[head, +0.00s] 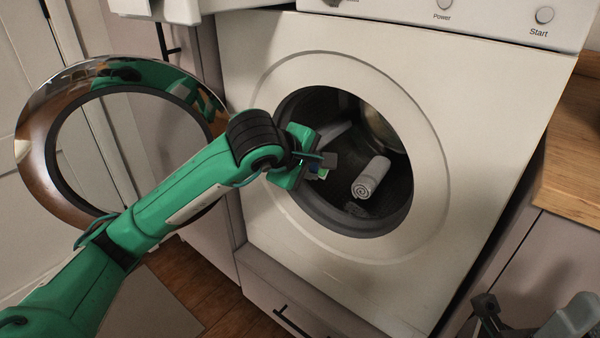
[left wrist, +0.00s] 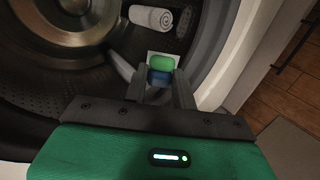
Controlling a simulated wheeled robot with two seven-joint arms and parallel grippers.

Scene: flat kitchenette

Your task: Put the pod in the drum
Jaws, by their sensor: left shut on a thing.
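The pod (left wrist: 161,65) is a small packet with green, blue and white parts. My left gripper (left wrist: 164,80) is shut on it, with the pod between its fingertips. The towel also shows in the left wrist view (left wrist: 152,17). The pod and towel look apart.
The washer door (head: 35,135) stands wide open to the left, behind my left arm. The washer front (head: 450,235) surrounds the opening. A wooden counter (head: 575,150) is at the right. Part of my right arm shows at the lower right corner, its fingertips unclear.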

